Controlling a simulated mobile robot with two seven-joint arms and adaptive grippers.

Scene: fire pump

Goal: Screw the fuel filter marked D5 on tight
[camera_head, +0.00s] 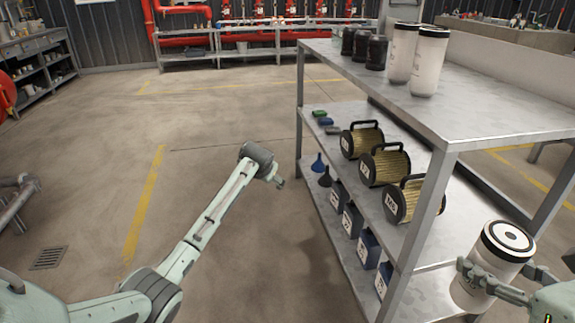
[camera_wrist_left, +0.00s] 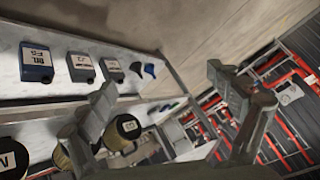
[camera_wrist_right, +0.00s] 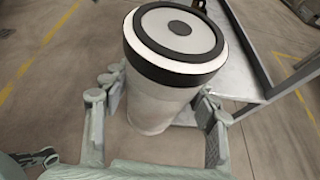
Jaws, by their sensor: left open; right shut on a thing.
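My right gripper (camera_head: 500,280) is shut around a white cylindrical filter (camera_head: 507,240) with a black rim and a grey ringed end face. It holds the filter upright, in front of the rack at the right. The right wrist view shows the held filter (camera_wrist_right: 170,45) between the two fingers (camera_wrist_right: 150,103). No D5 marking can be read on it. My left gripper (camera_head: 278,182) is open and empty, left of the rack. Its spread fingers (camera_wrist_left: 160,82) also show in the left wrist view. Two similar white filters (camera_head: 427,65) stand on the rack's top shelf. No mount for the filter can be made out.
The metal rack (camera_head: 480,110) fills the right. Black cylinders (camera_head: 376,52) stand on top. Red pipework (camera_head: 180,38) lines the back wall. The middle floor is clear.

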